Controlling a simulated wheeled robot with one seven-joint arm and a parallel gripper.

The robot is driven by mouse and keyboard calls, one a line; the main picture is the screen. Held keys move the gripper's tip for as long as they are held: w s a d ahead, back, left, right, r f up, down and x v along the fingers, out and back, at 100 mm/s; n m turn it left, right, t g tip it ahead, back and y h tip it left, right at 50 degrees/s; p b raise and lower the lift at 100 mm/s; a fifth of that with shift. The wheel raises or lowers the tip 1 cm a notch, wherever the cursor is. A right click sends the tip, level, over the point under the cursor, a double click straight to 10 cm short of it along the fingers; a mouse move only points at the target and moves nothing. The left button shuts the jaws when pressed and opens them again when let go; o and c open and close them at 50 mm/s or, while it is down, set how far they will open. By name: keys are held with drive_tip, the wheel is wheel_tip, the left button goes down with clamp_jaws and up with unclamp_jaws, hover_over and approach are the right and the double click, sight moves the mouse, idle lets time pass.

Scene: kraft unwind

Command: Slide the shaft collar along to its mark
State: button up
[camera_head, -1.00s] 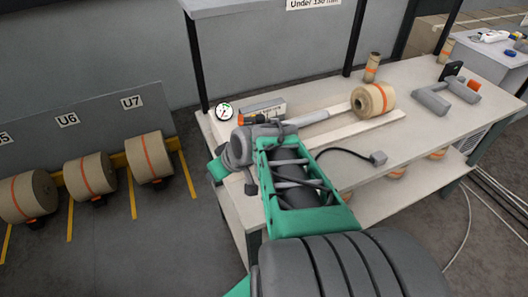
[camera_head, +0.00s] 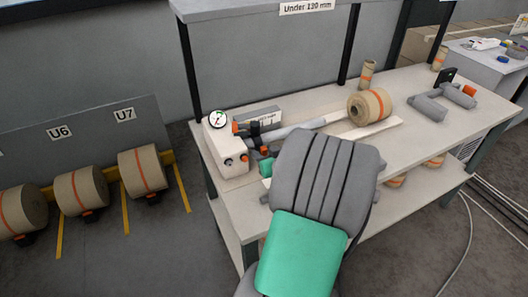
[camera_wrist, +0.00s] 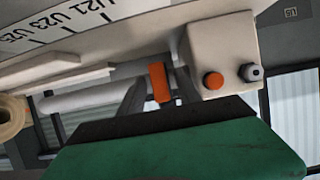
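The grey shaft (camera_head: 305,128) runs from the white gauge box (camera_head: 234,165) to a kraft roll (camera_head: 371,105); it also shows in the wrist view (camera_wrist: 85,98). A dark band, which looks like the collar (camera_head: 255,132), sits near the box end. A small orange block (camera_wrist: 159,82) beside the shaft shows between the two dark fingers of my gripper (camera_wrist: 161,88). Whether this block belongs to the collar, and whether the fingers touch it, I cannot tell. In the head view my forearm hides most of the gripper. The mark cannot be made out.
The gauge box carries a dial (camera_head: 217,119) and an orange button (camera_wrist: 212,80) close to the fingers. A pale board (camera_head: 372,128) lies on the bench. Grey cradle parts (camera_head: 430,107) stand at the right.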

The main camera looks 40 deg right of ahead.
drive_tip(key=shift+c, duration=0.3)
clamp_jaws()
idle(1.1)
